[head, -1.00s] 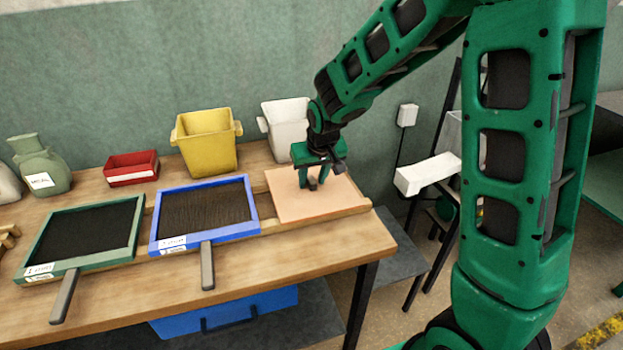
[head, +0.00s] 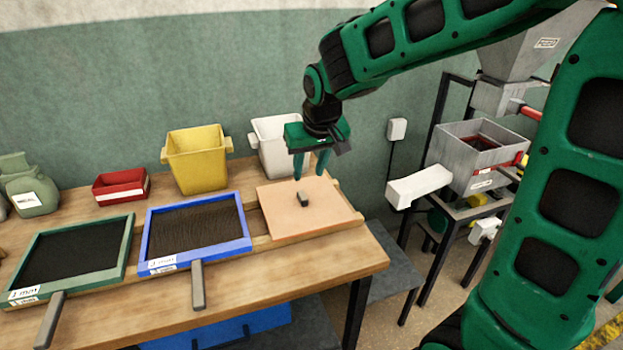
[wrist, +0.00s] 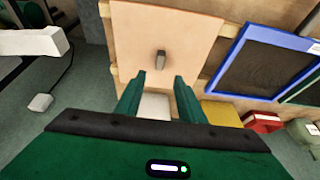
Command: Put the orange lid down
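The orange lid (head: 283,212) is a flat, pale orange square with a small dark grip block (head: 303,199) in its middle. It lies flat on the right end of the wooden table, on the wooden rails. It also shows in the wrist view (wrist: 190,32). My gripper (head: 311,178) is open and empty. It hangs just above and behind the grip block in the head view. In the wrist view its two fingers (wrist: 157,78) are apart, with the grip block (wrist: 160,60) beyond their tips and not between them.
Left of the lid lie a blue-framed sieve (head: 247,243) and a green-framed sieve (head: 128,262) with handles. Behind stand a yellow bin (head: 197,160), a white bin (head: 270,150) and a red tray (head: 121,185). A grey metal machine (head: 455,165) stands on the right.

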